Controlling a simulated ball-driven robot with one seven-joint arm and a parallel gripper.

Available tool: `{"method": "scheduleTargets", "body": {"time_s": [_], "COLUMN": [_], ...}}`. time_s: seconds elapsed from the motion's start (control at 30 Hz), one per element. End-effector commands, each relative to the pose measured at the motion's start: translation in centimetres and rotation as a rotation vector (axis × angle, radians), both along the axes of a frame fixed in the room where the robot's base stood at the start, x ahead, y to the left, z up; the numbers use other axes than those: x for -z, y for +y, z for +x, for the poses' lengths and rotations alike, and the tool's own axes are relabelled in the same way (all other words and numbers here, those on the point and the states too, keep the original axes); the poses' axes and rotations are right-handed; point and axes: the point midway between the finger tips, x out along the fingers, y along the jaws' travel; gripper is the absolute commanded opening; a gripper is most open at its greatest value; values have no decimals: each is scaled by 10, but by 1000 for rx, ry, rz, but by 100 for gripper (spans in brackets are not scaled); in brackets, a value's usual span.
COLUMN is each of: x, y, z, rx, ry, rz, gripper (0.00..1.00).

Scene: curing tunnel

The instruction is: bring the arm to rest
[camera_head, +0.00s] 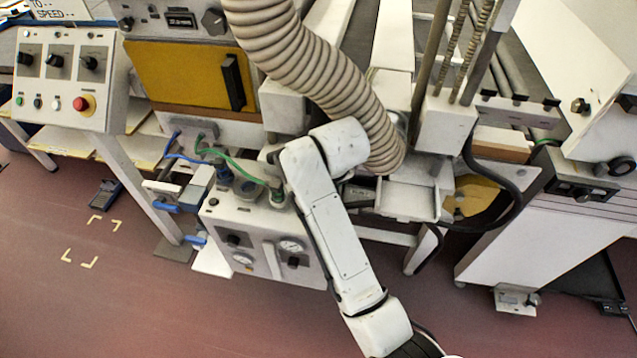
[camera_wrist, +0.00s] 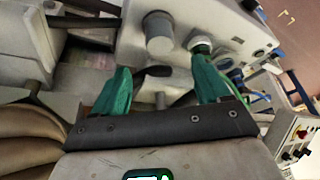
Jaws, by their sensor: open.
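My arm (camera_head: 335,235) rises from the bottom of the head view and bends near the ribbed hose. Its end is hard to make out there, and I cannot see the fingers in that view. In the wrist view my gripper (camera_wrist: 160,88) shows two green fingers set wide apart, open, with nothing held between them. Beyond the fingers is a white unit with a grey round knob (camera_wrist: 158,24) and a hose fitting (camera_wrist: 201,46). I cannot tell whether the fingers touch it.
A thick ribbed hose (camera_head: 310,75) hangs close beside my arm. A white gauge box (camera_head: 265,235) with blue and green lines stands left of it. A control panel (camera_head: 70,75) with a red button is further left. Red floor (camera_head: 130,300) is open at lower left.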

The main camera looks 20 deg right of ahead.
Motion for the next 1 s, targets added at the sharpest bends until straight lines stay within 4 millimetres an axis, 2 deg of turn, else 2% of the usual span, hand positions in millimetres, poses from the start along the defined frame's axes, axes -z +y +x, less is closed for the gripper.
{"method": "scheduleTargets", "body": {"time_s": [0.3, 0.37, 0.47, 0.57, 0.7, 0.83, 1.0], "x": [3, 9, 27, 50, 79, 96, 106], "y": [-3, -8, -22, -42, -65, -77, -82], "z": [-4, -11, -36, -77, -145, -210, -286], "rx": [2, 5, 11, 20, 28, 33, 38], "ry": [4, 11, 36, 75, 133, 190, 255], "rz": [-2, -6, -19, -33, -45, -42, -25], "gripper": [75, 75, 75, 75, 75, 75, 75]}}
